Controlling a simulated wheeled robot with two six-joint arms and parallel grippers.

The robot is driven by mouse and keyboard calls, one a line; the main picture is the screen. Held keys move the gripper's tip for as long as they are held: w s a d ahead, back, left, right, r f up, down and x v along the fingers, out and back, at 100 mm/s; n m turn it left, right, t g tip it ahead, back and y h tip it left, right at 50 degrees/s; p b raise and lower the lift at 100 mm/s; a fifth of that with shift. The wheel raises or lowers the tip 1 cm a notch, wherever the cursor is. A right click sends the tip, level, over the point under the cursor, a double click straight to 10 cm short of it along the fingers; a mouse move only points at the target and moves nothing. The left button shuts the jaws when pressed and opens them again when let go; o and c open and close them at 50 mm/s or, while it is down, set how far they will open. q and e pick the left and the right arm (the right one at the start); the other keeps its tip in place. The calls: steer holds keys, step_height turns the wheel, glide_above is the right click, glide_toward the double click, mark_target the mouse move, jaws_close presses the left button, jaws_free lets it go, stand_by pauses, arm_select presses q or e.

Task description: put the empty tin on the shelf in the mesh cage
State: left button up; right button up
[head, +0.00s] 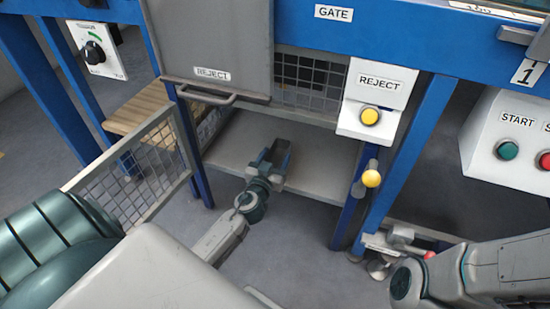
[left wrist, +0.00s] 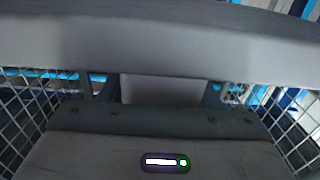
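The mesh cage shows as a mesh panel (head: 312,78) at the back and a mesh side panel (head: 135,170) at the left. Its grey shelf (head: 325,178) lies under the raised REJECT door (head: 215,40). My left gripper (head: 275,155) reaches in over the shelf, its fingers pointing away from me. In the left wrist view its two dark fingers stand apart, with a plain pale surface between them and mesh on both sides. I cannot make out a tin in either view. My right gripper is at the lower right, largely hidden by its own arm; its fingers are unclear.
Blue posts (head: 405,150) frame the opening. A yellow REJECT button (head: 370,116) and a yellow knob (head: 371,178) are to its right. A wooden slatted surface (head: 140,108) is at the left. A START box (head: 510,140) is at the far right.

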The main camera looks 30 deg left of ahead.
arm_select(q)
steer(key=shift+o, duration=1.1)
steer(key=shift+r, duration=0.2)
steer(key=b+v, duration=0.1)
steer(key=v, duration=1.1)
